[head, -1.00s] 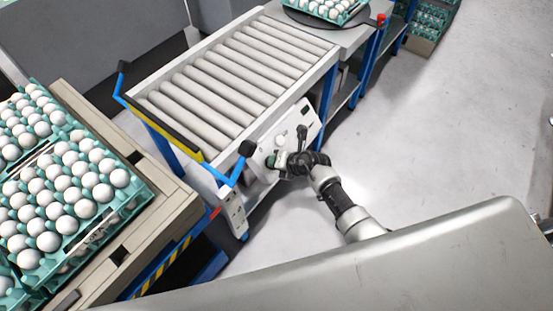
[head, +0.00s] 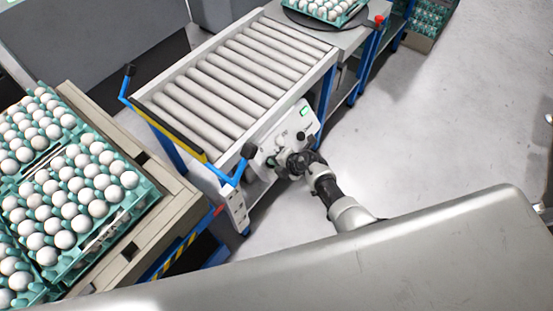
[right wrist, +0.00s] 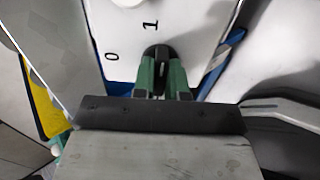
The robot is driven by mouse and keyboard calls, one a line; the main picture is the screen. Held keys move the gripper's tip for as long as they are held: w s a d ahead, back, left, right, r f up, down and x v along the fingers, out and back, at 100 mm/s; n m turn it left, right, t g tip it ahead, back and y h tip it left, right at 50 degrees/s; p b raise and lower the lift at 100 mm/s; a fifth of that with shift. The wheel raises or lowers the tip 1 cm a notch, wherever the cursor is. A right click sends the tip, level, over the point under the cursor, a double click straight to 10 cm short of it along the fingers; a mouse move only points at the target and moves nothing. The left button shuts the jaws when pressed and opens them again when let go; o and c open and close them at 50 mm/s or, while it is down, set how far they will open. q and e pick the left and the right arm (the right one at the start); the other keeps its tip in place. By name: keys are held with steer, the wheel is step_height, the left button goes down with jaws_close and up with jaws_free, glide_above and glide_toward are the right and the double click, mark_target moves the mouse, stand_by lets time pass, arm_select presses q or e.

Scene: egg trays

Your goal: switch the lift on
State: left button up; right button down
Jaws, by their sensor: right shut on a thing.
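The lift's white control panel (head: 288,128) is on the side of the roller conveyor, with a small green light or display (head: 304,112) lit on it. In the right wrist view the panel (right wrist: 190,25) carries the marks 0 and 1 beside a round black knob (right wrist: 154,51). My right gripper (head: 278,160) is at the lower part of the panel. In the wrist view its green fingers (right wrist: 160,77) are shut on the knob and hide much of it. The knob's grip lies roughly toward the 1. My left gripper is not in view.
The roller conveyor (head: 174,78) is empty. A blue and yellow rail (head: 177,132) with black knobs runs along its near end. Teal trays of white eggs (head: 135,192) stand on a pallet at the left. A red button (head: 379,20) is at the far table. The floor at right is clear.

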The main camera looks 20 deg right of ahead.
steer(key=c, duration=1.4)
jaws_free()
steer(key=shift+c, duration=0.2)
steer(key=o, duration=0.4)
steer(key=shift+c, duration=0.2)
steer(key=p+v, duration=0.8)
steer(key=v, duration=0.1)
